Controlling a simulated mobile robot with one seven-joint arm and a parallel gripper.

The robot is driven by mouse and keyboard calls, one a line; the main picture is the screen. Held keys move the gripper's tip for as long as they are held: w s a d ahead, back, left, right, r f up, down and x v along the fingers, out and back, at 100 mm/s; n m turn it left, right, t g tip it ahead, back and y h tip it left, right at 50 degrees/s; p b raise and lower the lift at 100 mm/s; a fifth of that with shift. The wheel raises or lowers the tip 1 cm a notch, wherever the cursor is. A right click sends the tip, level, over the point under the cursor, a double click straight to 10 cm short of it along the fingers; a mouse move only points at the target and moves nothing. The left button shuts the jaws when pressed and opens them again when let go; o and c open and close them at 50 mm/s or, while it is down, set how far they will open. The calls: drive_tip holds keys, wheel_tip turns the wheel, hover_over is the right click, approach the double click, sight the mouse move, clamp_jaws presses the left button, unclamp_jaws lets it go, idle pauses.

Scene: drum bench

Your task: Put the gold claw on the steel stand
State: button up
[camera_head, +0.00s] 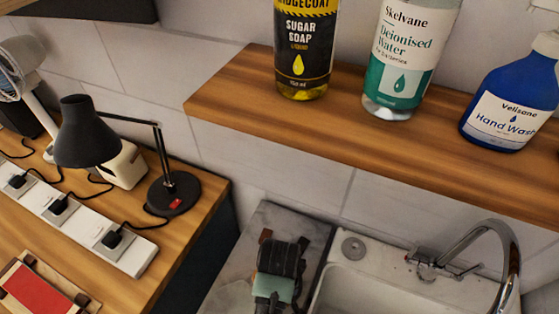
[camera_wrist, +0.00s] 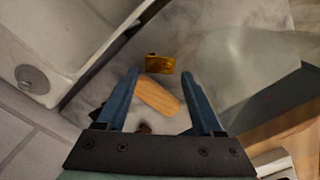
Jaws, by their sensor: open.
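A small gold piece (camera_wrist: 160,63), which looks like the gold claw, lies on the grey marbled worktop in the wrist view. It is just beyond the fingertips of my gripper (camera_wrist: 160,73), roughly centred between them. My gripper is open, its two blue fingers spread with nothing held. A wooden block (camera_wrist: 158,95) shows between the fingers, close to the gold piece. In the head view my wrist hides the gold piece. I cannot make out a steel stand in either view.
A translucent round item (camera_wrist: 240,60) is right of the gold piece. The sink (camera_head: 350,290) with its tap (camera_head: 510,260) adjoins the worktop (camera_head: 285,222). A wooden shelf (camera_head: 235,90) with bottles overhangs. A black lamp (camera_head: 88,135) stands on the left bench.

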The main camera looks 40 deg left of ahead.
wheel_tip(320, 180, up, 8)
idle(0.7)
